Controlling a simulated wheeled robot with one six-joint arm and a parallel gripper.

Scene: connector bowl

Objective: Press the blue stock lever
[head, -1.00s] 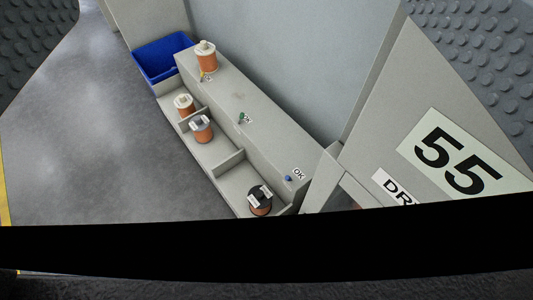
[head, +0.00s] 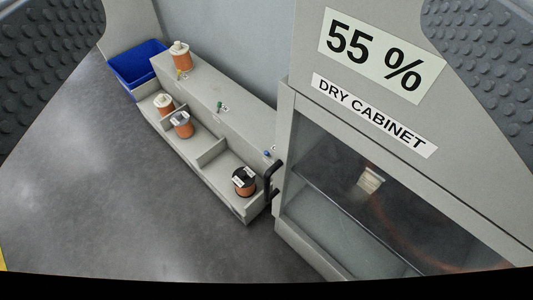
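The blue stock lever (head: 267,153) is a small blue knob at the right end of the grey dispenser's top (head: 205,95), close to the dry cabinet. A green lever (head: 220,106) stands mid-way along the same top. A yellow one (head: 183,75) is near the far end, by a copper spool. My gripper's two dark, studded fingers show at the left and right picture edges, wide apart, with nothing between them. The gripper is well away from the blue lever.
A blue bin (head: 137,64) stands at the far end. The dry cabinet (head: 284,170) with a black handle (head: 272,177) crowds the right side.

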